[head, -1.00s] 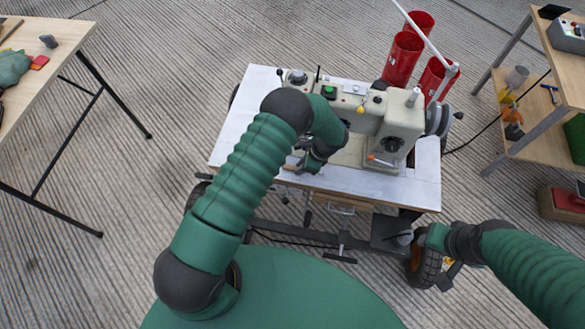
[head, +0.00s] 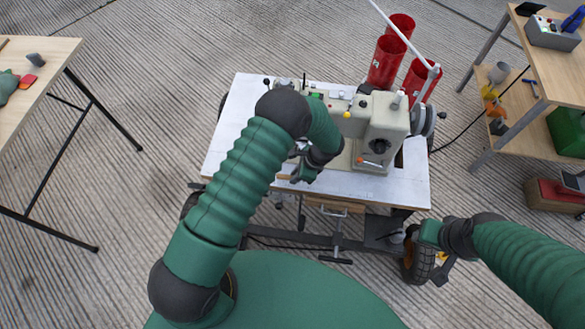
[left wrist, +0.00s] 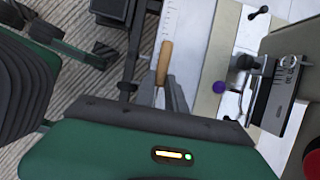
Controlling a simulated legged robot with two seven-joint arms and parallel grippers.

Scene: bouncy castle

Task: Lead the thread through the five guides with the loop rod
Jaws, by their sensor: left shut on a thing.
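The sewing machine (head: 380,125) stands on a white-topped wheeled table. My left gripper (head: 298,176) is low over the table's front edge, left of the machine's head, partly hidden by my arm. In the left wrist view my left gripper (left wrist: 163,92) is shut on a wooden handle (left wrist: 164,63), which looks like the loop rod's. The rod's loop end cannot be made out. The thread and separate guides are too small to tell. My right gripper (head: 412,240) is by the table's front right wheel, its jaws unclear.
Red cylinders (head: 388,62) and a white slanted post (head: 405,35) stand behind the machine. A wooden workbench (head: 25,75) is at the left, and a shelf unit (head: 535,105) at the right. The ribbed floor between is mostly clear.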

